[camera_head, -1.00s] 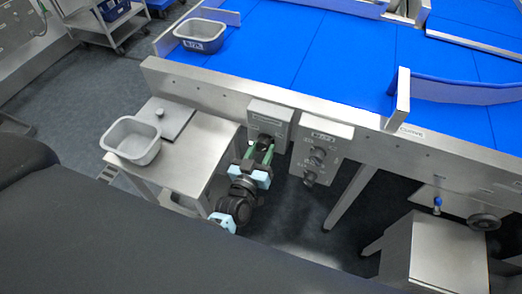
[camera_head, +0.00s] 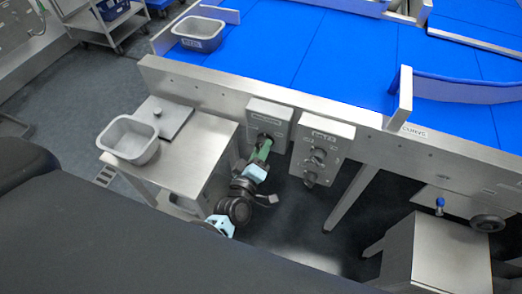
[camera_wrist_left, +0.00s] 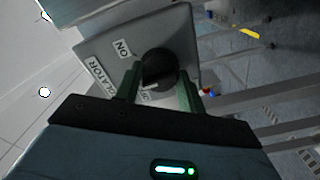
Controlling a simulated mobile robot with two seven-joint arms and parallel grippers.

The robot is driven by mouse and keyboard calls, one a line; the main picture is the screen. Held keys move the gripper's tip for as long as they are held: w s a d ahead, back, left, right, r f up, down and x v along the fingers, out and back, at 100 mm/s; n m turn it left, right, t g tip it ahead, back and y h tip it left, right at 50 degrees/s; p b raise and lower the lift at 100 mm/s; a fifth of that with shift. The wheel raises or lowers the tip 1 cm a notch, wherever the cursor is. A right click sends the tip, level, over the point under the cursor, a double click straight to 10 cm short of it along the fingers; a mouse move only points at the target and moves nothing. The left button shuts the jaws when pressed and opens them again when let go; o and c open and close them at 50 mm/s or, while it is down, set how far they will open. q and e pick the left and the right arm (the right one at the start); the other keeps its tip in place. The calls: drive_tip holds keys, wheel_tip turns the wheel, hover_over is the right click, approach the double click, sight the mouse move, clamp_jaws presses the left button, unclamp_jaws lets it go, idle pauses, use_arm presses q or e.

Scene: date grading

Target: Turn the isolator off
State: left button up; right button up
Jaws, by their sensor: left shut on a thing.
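The isolator (camera_head: 268,116) is a grey box on the front rail of the blue conveyor. In the left wrist view, its grey plate (camera_wrist_left: 108,60) shows tilted, with the words ISOLATOR and ON. Its round black knob (camera_wrist_left: 160,68) sits between the green fingers of my left gripper (camera_wrist_left: 160,82). The gripper is shut on the knob, one finger on each side. In the head view, my left gripper (camera_head: 262,146) reaches up to the box and mostly hides the knob. The knob's pointer and the other position label are not clear. My right gripper is not in view.
A second grey control box (camera_head: 321,148) with dark knobs hangs just right of the isolator. A steel side table (camera_head: 200,160) with a grey tub (camera_head: 130,140) stands to the left. Another tub (camera_head: 199,33) sits on the blue belt. A handwheel (camera_head: 487,223) is at the right.

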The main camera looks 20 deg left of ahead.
use_arm(q)
drive_tip(key=shift+n+b, duration=0.9)
drive_tip(key=shift+n, duration=3.3)
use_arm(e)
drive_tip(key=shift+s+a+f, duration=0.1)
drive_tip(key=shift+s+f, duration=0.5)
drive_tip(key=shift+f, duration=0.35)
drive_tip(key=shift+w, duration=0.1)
use_arm(q)
drive_tip(key=o, duration=1)
drive_tip(key=s, duration=0.8)
drive_tip(key=shift+a, duration=0.1)
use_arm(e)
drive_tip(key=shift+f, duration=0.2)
